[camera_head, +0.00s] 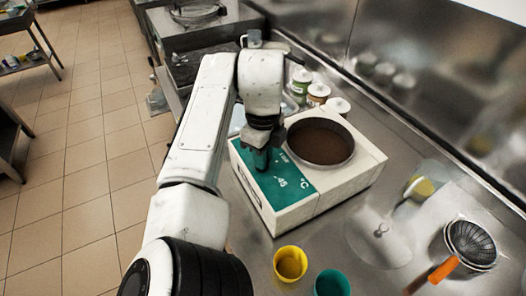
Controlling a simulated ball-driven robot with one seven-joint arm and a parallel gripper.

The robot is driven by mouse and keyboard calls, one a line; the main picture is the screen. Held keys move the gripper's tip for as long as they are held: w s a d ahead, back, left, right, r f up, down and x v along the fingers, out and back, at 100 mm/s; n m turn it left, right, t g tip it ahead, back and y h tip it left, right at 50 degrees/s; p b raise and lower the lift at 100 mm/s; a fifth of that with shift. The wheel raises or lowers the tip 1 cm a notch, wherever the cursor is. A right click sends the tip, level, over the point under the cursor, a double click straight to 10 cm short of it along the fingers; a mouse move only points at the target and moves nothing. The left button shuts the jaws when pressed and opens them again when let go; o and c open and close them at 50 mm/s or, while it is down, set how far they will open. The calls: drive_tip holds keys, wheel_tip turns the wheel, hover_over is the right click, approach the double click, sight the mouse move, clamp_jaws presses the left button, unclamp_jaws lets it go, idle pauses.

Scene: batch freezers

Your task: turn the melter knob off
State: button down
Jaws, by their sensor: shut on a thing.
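The melter (345,187) is a white box on the steel counter, with a round pan of brown contents in its top. Its green panel (285,187) reads 45 °C and faces my side. My gripper (262,158) points down at the upper left part of this panel, left of the pan. It is shut on the melter knob, which is mostly hidden by the fingers. The knob's turn position cannot be read.
Several lidded jars (318,94) stand behind the melter. A yellow cup (290,264) and a teal cup (332,284) stand in front. A strainer (470,243) and an orange-handled tool (443,270) lie at right. Tiled floor is open at left.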

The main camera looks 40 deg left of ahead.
drive_tip(key=n+p, duration=0.3)
drive_tip(key=n, duration=0.3)
drive_tip(key=shift+w+r+p, duration=0.15)
drive_tip(key=shift+p, duration=0.15)
drive_tip(key=n+p, duration=0.2)
drive_tip(key=n, duration=0.3)
drive_tip(key=shift+a, duration=0.1)
drive_tip(key=n, duration=0.2)
drive_tip(key=shift+w+n+p, duration=0.1)
drive_tip(key=shift+n+p, duration=0.25)
drive_tip(key=shift+n, duration=0.05)
drive_tip(key=n, duration=0.6)
drive_tip(key=shift+a, duration=0.2)
drive_tip(key=n, duration=0.6)
drive_tip(key=shift+a, duration=0.1)
drive_tip(key=shift+n, duration=0.4)
drive_tip(key=c, duration=1.1)
unclamp_jaws()
wheel_tip(320, 180, up, 11)
drive_tip(key=shift+f+b, duration=0.2)
drive_tip(key=shift+b, duration=0.25)
